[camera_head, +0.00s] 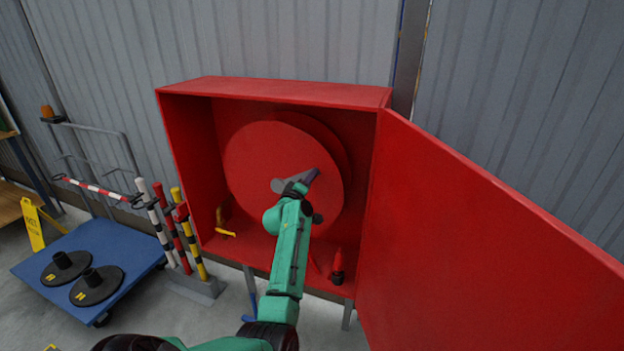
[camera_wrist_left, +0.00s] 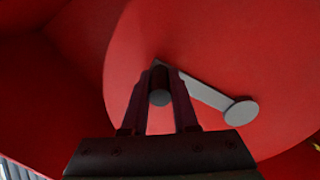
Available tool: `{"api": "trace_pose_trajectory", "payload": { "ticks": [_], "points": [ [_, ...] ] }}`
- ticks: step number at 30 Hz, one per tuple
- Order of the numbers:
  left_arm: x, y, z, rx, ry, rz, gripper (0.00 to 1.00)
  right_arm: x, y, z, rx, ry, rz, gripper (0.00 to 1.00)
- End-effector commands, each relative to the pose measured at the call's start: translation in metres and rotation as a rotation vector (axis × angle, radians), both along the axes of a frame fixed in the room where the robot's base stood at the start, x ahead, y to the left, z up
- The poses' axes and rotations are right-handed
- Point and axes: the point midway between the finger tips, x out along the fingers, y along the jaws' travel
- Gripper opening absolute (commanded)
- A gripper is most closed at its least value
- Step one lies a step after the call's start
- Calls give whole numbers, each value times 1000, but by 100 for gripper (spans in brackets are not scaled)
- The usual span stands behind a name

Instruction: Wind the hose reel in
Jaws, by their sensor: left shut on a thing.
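The round red hose reel (camera_head: 262,160) stands inside the open red cabinet (camera_head: 275,91); it also fills much of the left wrist view (camera_wrist_left: 225,50). A grey crank arm (camera_wrist_left: 207,96) lies across the reel face, with a round grey hub end at its lower right in that view. My left gripper (camera_head: 309,178) is in front of the reel. Its two fingers (camera_wrist_left: 160,88) are shut on the dark round crank handle (camera_wrist_left: 160,98) at the arm's other end. My right gripper is not in view.
The cabinet door (camera_head: 470,230) stands wide open on the right. A yellow nozzle or lever (camera_head: 225,232) and a small red item (camera_head: 337,268) are at the cabinet floor. Striped posts (camera_head: 180,232) and a blue trolley (camera_head: 125,240) stand left.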

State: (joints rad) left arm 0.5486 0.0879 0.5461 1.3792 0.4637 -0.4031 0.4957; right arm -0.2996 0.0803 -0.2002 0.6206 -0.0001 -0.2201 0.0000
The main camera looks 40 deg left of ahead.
Motion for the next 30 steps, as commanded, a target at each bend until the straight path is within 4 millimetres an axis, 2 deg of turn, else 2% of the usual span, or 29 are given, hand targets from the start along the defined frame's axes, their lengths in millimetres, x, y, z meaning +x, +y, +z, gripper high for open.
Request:
{"api": "trace_pose_trajectory", "payload": {
  "ticks": [8,9,11,23,26,30],
  "points": [
    [0,0,1,0,-1,0,0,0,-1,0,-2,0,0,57],
    [0,0,1,0,-1,0,35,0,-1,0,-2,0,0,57],
    [0,0,1,1,-1,0,57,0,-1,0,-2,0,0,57],
    [-4,-2,-1,0,0,0,57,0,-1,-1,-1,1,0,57],
    [-14,-5,-2,1,-1,0,57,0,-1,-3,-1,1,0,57],
    [-39,-13,-4,1,0,1,57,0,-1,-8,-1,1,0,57]
  ]
}}
